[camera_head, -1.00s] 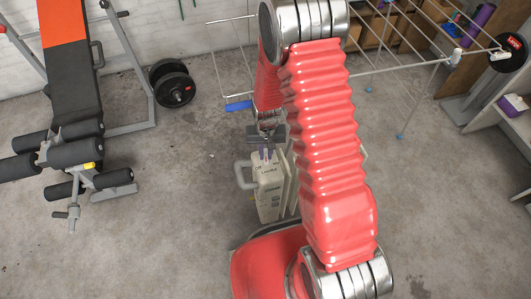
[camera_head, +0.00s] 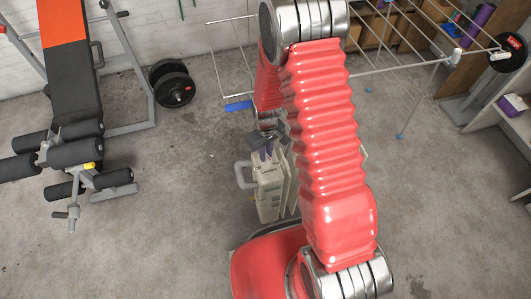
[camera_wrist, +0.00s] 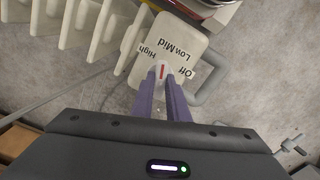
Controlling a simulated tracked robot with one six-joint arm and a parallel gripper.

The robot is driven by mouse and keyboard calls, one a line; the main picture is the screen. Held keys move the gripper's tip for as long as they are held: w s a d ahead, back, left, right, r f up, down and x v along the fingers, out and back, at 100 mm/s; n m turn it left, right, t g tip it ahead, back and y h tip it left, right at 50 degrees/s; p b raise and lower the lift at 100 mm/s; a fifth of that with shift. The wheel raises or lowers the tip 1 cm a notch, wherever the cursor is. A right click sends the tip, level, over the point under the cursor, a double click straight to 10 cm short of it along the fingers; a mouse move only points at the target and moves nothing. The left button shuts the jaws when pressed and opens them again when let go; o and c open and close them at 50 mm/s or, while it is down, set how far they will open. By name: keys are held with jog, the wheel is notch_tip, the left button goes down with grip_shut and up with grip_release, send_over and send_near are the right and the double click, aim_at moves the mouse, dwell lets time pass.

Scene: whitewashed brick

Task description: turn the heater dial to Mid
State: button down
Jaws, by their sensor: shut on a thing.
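The heater (camera_head: 270,200) is a pale, finned unit standing on the floor in the head view, partly hidden by my arm. In the wrist view its top panel (camera_wrist: 133,60) bears the labels Off, Low, Mid and High around the dial (camera_wrist: 161,70). The dial is small and pale with a red mark, which points up in the picture towards the Low and Mid labels; I cannot tell exactly which. My gripper (camera_wrist: 163,78) has its purple fingers shut on the dial from both sides. In the head view my gripper (camera_head: 268,150) is over the heater's top.
A weight bench (camera_head: 75,90) stands at left, with black weight plates (camera_head: 172,85) by the wall. A drying rack (camera_head: 400,65) is behind, and shelves (camera_head: 510,125) are at right. The concrete floor left of the heater is clear.

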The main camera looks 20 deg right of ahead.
dwell(0.3)
jog(key=c, duration=1.7)
grip_release()
notch_tip(320, 180, up, 14)
jog(key=shift+f, duration=0.15)
jog(key=shift+s, duration=0.1)
